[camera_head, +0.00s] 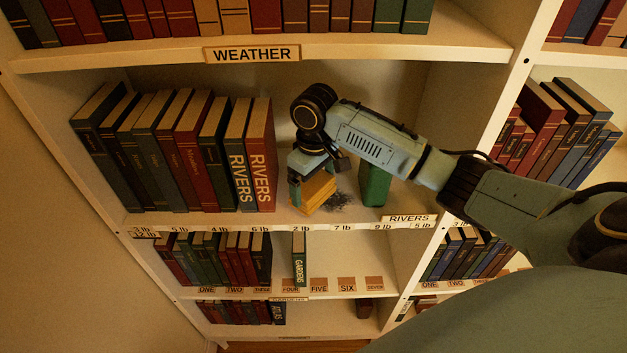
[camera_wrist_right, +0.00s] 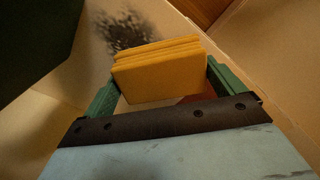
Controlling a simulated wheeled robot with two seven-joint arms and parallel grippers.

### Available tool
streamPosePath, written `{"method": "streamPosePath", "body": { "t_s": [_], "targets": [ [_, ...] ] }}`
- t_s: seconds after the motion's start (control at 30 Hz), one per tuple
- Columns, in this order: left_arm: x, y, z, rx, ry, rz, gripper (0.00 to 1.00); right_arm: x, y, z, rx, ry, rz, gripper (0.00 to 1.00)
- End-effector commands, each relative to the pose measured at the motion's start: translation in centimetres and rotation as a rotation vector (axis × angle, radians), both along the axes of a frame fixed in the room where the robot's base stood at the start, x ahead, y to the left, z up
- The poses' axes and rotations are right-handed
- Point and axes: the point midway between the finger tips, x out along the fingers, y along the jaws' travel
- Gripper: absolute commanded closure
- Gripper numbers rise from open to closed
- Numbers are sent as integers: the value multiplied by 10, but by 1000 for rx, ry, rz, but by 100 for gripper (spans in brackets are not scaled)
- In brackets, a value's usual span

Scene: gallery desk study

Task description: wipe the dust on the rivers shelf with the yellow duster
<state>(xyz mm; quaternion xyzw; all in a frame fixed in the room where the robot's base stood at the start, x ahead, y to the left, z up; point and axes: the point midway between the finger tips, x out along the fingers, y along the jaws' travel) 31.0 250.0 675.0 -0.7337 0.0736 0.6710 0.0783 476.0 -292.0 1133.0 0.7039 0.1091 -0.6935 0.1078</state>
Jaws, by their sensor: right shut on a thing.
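The yellow duster (camera_head: 315,190) is held in my right gripper (camera_head: 312,172) at the rivers shelf (camera_head: 380,215), in the middle compartment. In the right wrist view the duster (camera_wrist_right: 160,72) sits between the two green fingers of the gripper (camera_wrist_right: 158,85), which is shut on it. A dark patch of dust (camera_head: 341,203) lies on the shelf just right of the duster. The dust (camera_wrist_right: 128,32) also shows beyond the duster in the wrist view. I cannot tell whether the duster touches the shelf. My left gripper is not in view.
A row of books (camera_head: 190,150) stands on the left of the shelf, ending in two marked RIVERS. A green block-like object (camera_head: 374,184) stands right of the dust, partly behind my arm. The weather shelf (camera_head: 350,52) is above. An upright divider (camera_head: 478,130) is on the right.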

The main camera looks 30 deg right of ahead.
Motion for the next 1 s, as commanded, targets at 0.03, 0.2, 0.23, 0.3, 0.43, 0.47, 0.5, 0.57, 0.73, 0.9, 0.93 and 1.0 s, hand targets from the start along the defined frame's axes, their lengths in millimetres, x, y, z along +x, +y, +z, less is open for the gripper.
{"method": "streamPosePath", "body": {
  "t_s": [0.03,0.2,0.23,0.3,0.43,0.47,0.5,0.57,0.73,0.9,0.93,1.0],
  "targets": [
    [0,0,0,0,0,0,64,0,0,-1,0,0,0,24],
    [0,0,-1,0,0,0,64,0,0,-5,0,1,0,24],
    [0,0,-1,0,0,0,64,0,0,-5,0,1,0,24],
    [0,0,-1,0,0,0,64,0,0,-7,0,1,0,24],
    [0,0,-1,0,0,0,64,0,0,-9,0,1,0,24],
    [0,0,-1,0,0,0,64,0,0,-10,0,1,0,24],
    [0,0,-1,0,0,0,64,0,0,-11,0,1,0,24],
    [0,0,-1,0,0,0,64,0,0,-12,0,1,0,24],
    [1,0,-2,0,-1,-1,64,0,0,-15,0,1,0,24],
    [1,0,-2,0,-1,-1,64,0,0,-19,0,1,0,24],
    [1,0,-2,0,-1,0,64,0,0,-19,0,1,0,24],
    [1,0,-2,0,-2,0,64,0,0,-19,0,1,0,24]
  ]
}}
